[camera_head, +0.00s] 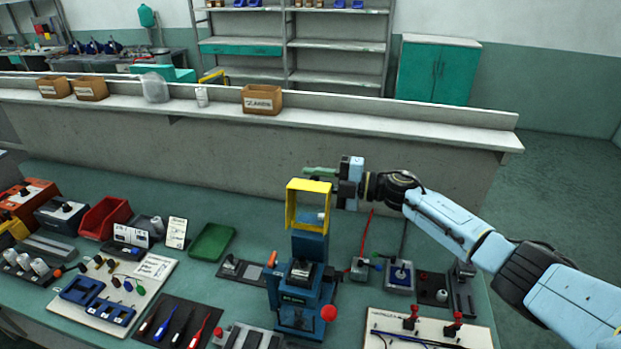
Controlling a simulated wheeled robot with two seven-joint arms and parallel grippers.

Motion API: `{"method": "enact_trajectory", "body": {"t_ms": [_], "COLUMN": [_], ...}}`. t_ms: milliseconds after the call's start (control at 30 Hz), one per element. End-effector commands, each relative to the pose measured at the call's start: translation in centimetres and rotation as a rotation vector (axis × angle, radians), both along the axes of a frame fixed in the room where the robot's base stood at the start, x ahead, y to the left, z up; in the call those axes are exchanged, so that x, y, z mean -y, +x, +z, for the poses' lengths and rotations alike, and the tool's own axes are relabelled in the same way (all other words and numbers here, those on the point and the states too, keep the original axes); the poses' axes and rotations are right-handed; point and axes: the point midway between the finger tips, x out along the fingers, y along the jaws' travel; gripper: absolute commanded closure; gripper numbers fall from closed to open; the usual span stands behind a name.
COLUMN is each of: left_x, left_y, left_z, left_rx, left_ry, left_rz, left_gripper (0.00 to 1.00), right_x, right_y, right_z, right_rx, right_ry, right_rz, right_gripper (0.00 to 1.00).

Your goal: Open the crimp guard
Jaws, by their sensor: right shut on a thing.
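The crimp guard (291,209) is a yellow open frame at the top of the blue crimp press (300,296), near the middle of the bench. It stands upright, above the press's lower working area. My right gripper (321,178) reaches in from the right at the guard's upper right edge and is shut on the guard. A green finger shows just above and behind the guard's top edge; the other finger's contact is hard to see. The press has a red knob (328,313) at its front right. My left gripper is not in view.
A green tray (211,242) and a red bin (104,217) lie left of the press. Small fixtures, including a grey one with a blue top (400,275), stand to its right. A raised ledge (390,123) with cardboard boxes runs behind the bench. Screwdrivers lie on a dark mat (160,325) at front left.

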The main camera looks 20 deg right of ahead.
Motion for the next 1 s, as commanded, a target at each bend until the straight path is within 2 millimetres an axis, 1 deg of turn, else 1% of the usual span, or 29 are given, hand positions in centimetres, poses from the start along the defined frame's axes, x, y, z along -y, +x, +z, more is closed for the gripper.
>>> {"method": "enact_trajectory", "body": {"t_ms": [167, 200, 333, 600, 733, 867, 1000], "left_x": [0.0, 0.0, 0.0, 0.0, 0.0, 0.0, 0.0], "left_y": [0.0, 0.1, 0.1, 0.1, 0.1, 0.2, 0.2], "left_z": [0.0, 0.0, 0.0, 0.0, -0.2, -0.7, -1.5], "left_rx": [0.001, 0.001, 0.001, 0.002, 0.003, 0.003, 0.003], "left_ry": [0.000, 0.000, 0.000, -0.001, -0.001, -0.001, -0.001], "left_rz": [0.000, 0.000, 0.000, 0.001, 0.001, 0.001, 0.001], "left_gripper": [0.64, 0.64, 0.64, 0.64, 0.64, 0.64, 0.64], "right_x": [0.0, 0.0, 0.0, 0.0, 0.7, 2.6, 5.3], "right_y": [0.1, 0.1, 0.1, 0.0, -0.4, -1.7, -3.5], "right_z": [0.1, 0.1, 0.1, 0.0, -0.2, -0.2, -0.3], "right_rx": [0.001, 0.001, 0.001, 0.000, -0.001, -0.001, -0.002], "right_ry": [0.000, 0.000, 0.000, -0.001, -0.003, -0.005, -0.005], "right_rz": [-0.001, -0.001, -0.001, 0.000, -0.002, -0.001, -0.003], "right_gripper": [1.00, 0.79, 0.62, 0.62, 0.62, 0.62, 0.62]}}
